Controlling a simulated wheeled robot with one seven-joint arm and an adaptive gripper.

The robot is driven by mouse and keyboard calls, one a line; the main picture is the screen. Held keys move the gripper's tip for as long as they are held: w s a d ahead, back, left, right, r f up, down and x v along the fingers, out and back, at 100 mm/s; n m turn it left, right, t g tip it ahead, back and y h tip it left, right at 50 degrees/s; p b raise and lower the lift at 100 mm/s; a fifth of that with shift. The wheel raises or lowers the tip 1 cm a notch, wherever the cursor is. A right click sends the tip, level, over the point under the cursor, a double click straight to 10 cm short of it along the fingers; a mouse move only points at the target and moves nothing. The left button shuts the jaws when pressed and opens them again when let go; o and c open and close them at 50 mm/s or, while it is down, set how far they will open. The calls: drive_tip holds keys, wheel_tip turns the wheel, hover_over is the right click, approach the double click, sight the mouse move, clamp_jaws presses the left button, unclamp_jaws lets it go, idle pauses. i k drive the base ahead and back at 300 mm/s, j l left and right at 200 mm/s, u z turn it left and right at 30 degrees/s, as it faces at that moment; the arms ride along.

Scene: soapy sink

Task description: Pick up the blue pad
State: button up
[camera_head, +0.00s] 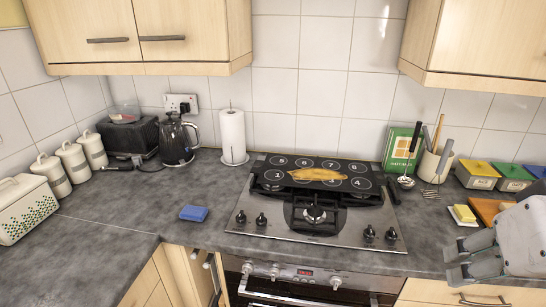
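The blue pad (193,213) is a small flat block lying on the grey worktop, left of the hob, near the front edge. It is fully visible and nothing touches it. My gripper (452,263) is at the lower right of the view, in front of the right end of the worktop. It points left, its two fingers are apart, and no object shows between them. It is far to the right of the pad, with the hob's width between them.
The hob (262,235) holds a black numbered mat (328,164) with a yellow-brown item on it. A kettle (177,140), paper towel roll (232,136) and white canisters (77,162) stand behind left. A utensil pot (430,167) stands right. Worktop around the pad is clear.

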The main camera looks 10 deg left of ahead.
sight(193, 213)
drive_tip(key=i+j+u, duration=0.75)
drive_tip(key=i, duration=0.1)
